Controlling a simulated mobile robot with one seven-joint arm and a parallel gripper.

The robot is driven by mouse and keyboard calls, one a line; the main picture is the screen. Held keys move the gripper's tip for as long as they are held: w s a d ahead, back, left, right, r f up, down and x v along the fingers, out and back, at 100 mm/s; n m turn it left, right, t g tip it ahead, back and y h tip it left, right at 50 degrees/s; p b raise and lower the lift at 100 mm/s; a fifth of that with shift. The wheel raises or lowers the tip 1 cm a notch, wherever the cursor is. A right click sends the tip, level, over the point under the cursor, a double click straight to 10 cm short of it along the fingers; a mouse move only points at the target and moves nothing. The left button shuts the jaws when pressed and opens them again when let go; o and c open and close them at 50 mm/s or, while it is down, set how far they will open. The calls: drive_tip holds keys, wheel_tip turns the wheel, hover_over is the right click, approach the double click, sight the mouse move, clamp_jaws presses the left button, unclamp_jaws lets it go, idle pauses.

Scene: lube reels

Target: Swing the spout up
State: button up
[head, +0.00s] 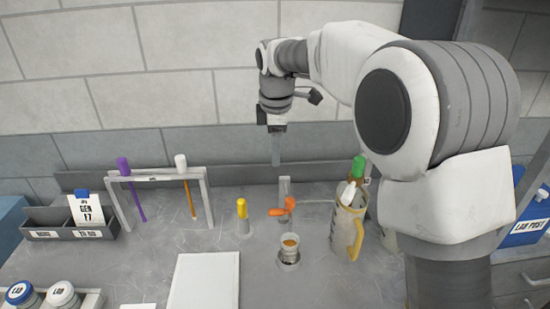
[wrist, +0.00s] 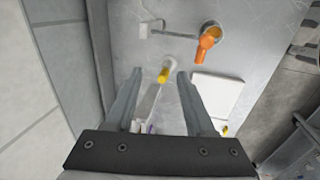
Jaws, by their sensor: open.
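The orange spout (head: 288,204) is on a small grey upright bracket (head: 284,186) near the back of the bench, with an orange part jutting left. Below and in front of it stands a small cup (head: 289,257) with amber content. In the wrist view the orange spout (wrist: 207,41) overlaps the cup's rim (wrist: 217,28). My gripper (head: 276,163) hangs pointing down above the bracket, apart from the spout. In the wrist view its two fingers (wrist: 157,75) are spread and empty, with the spout to their upper right.
A yellow-capped grey holder (head: 242,216) stands left of the spout. A jug with a yellow handle (head: 347,225) holding green and white tools stands right. A rack (head: 160,178) with purple and orange tools is further left. A white board (head: 204,280) lies in front.

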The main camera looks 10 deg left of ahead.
drive_tip(key=shift+x, duration=1.55)
clamp_jaws()
unclamp_jaws()
idle(0.3)
drive_tip(key=a+p+v, duration=0.1)
drive_tip(key=v, duration=1.6)
drive_tip(key=shift+d+r, duration=0.25)
drive_tip(key=shift+d, duration=0.3)
